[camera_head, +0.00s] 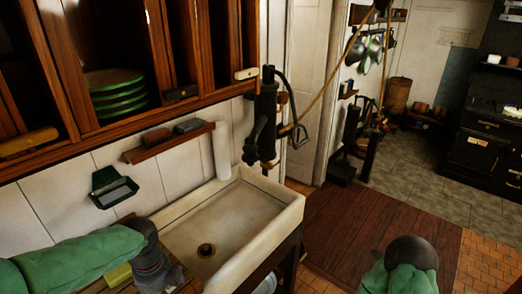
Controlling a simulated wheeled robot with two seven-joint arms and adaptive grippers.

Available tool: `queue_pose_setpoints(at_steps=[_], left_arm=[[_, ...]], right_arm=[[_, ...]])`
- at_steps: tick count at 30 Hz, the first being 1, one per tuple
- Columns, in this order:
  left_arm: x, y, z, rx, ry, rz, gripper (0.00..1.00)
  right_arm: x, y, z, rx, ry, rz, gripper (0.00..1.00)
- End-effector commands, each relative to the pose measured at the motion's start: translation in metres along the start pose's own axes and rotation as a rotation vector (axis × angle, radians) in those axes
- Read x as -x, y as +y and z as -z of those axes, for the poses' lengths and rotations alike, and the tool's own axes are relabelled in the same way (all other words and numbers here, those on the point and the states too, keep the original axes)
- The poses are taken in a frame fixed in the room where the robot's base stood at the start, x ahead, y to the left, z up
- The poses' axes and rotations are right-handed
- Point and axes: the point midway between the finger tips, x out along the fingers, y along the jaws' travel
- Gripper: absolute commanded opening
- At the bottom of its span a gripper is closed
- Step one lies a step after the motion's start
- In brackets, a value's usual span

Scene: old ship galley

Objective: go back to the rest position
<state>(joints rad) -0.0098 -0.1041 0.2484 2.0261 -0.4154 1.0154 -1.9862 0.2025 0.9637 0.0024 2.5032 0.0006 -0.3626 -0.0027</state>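My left arm (75,257) comes in from the left in a green padded sleeve. It ends in a dark grey wrist and gripper part (158,272) beside the left end of the sink, over a wooden board. Its fingers cannot be made out. My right arm (402,275), also in green padding with a dark rounded joint (412,252), shows at the bottom right over the floor. The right gripper is out of the picture. No held object is visible at either arm.
A stone sink (245,215) stands in the middle, close to my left arm. A wooden cupboard (130,60) with green-rimmed plates (115,92) hangs above. A small shelf (170,143), a green soap holder (112,188) and a hand pump (262,125) are on the wall. A black stove (485,140) stands far right.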

Motion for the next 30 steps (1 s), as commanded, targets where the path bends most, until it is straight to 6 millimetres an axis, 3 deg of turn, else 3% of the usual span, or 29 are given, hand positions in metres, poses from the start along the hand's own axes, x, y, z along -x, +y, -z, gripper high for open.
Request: queue_pose_setpoints(at_steps=[8, 17, 23, 30], left_arm=[[-0.026, -0.013, 0.007, 0.115, 0.034, 0.017, 1.00], [-0.076, -0.034, 0.024, 0.355, 0.106, 0.039, 1.00], [-0.130, -0.049, 0.046, 0.643, 0.190, 0.042, 1.00], [-0.218, -0.058, 0.091, 1.208, 0.320, -0.006, 1.00]], right_arm=[[0.000, 0.000, 0.000, 0.000, 0.000, 0.000, 0.40], [0.000, 0.000, 0.000, 0.000, 0.000, 0.000, 0.40], [0.000, 0.000, 0.000, 0.000, 0.000, 0.000, 0.40], [0.000, 0.000, 0.000, 0.000, 0.000, 0.000, 0.40]])
